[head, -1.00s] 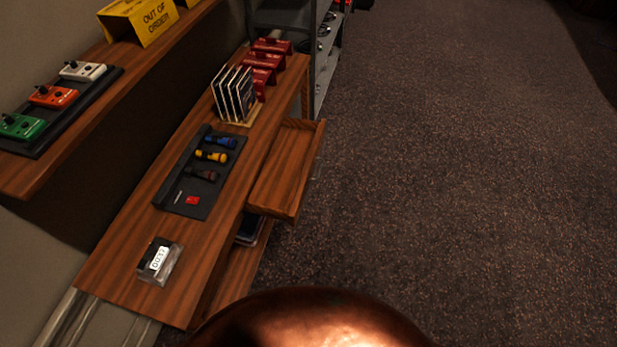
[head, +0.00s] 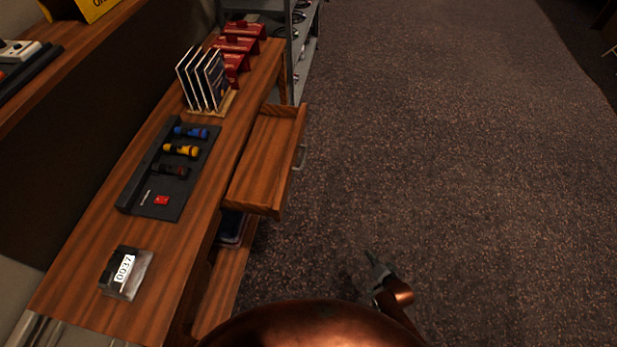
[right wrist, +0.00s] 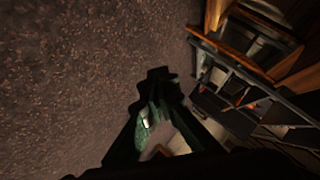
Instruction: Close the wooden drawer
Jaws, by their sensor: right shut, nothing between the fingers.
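The wooden drawer (head: 268,160) is pulled out from the right side of the wooden desk (head: 150,240) in the head view. It is open, and its inside looks empty. A small metal handle (head: 299,157) shows on its outer face. My right gripper (head: 371,256) is shut and empty, over the carpet to the lower right of the drawer and apart from it. In the right wrist view the dark gripper fingers (right wrist: 152,80) show against the carpet. My left gripper is not in view.
A grey metal shelf (head: 305,50) stands beyond. The carpet (head: 450,160) at right is clear.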

